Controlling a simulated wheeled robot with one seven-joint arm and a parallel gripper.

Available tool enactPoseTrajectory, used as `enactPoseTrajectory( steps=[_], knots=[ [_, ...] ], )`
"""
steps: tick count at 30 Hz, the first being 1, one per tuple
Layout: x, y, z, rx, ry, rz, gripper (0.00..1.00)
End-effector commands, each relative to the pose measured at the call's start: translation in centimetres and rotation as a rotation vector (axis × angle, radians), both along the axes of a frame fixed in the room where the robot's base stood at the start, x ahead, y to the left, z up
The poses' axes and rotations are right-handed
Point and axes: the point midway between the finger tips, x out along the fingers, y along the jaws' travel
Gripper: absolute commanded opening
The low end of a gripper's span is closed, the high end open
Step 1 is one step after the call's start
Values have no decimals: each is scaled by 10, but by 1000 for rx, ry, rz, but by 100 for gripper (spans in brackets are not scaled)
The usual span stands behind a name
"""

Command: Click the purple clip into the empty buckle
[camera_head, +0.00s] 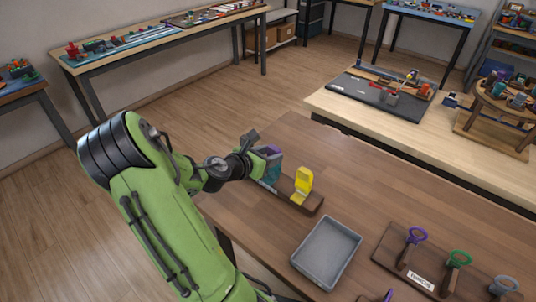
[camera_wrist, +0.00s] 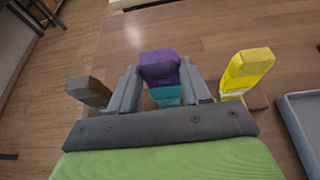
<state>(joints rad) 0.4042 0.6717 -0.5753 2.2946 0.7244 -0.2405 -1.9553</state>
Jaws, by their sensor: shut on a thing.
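The purple clip (camera_wrist: 158,66) is between the fingers of my gripper (camera_wrist: 159,78) in the wrist view, and my gripper is shut on it. A teal piece (camera_wrist: 166,96) shows directly below the clip; I cannot tell whether it is the buckle or whether the clip is seated in it. In the head view the purple clip (camera_head: 271,149) shows as a small patch above the teal piece (camera_head: 272,168), partly hidden by my gripper (camera_head: 266,160). A yellow clip (camera_head: 304,181) stands upright on the wooden base (camera_head: 309,205), right of my gripper.
A dark grey block (camera_wrist: 88,91) stands left of my gripper. A grey tray (camera_head: 327,252) lies at the table's front. A dark rack (camera_head: 391,262) with purple, green and grey rings stands at right. The tabletop (camera_head: 360,180) behind the base is clear.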

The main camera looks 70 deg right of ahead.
Motion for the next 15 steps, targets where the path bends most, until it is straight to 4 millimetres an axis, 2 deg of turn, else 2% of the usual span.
enactPoseTrajectory(
  steps=[10,11,15],
  knots=[
    [0,0,-3,1,0,0,15],
    [0,0,-3,1,0,0,49],
    [0,0,-3,1,0,0,70]
  ],
)
